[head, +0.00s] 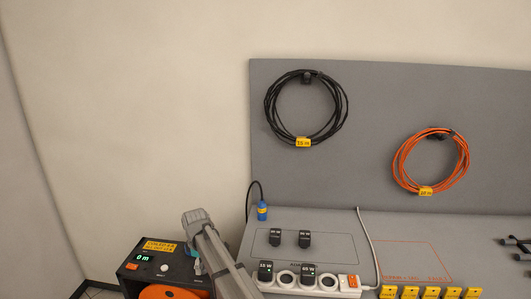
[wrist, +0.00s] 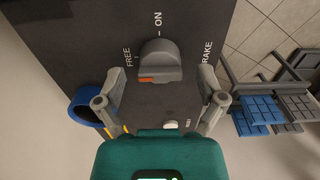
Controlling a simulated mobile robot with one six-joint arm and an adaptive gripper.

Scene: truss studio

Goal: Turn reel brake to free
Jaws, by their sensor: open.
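The reel brake knob (wrist: 160,60) is a dark grey rotary knob with an orange mark at its lower left edge. It sits on a dark panel lettered FREE at left, ON at the top and BRAKE at right. I cannot tell surely which word it points to. My gripper (wrist: 162,76) is open, one finger on each side of the knob, with visible gaps. The reel box (head: 130,281) stands at lower left in the head view, with a green "0 m" display and a yellow label. My arm covers its right side, and my fingertips are hidden there.
A small pale button (wrist: 170,124) is on the panel below the knob. A blue ring-shaped part (wrist: 86,108) is at left. A grey board (head: 365,110) holds black and orange cable coils. A white power strip (head: 312,287) with plugs lies on the bench right of my arm.

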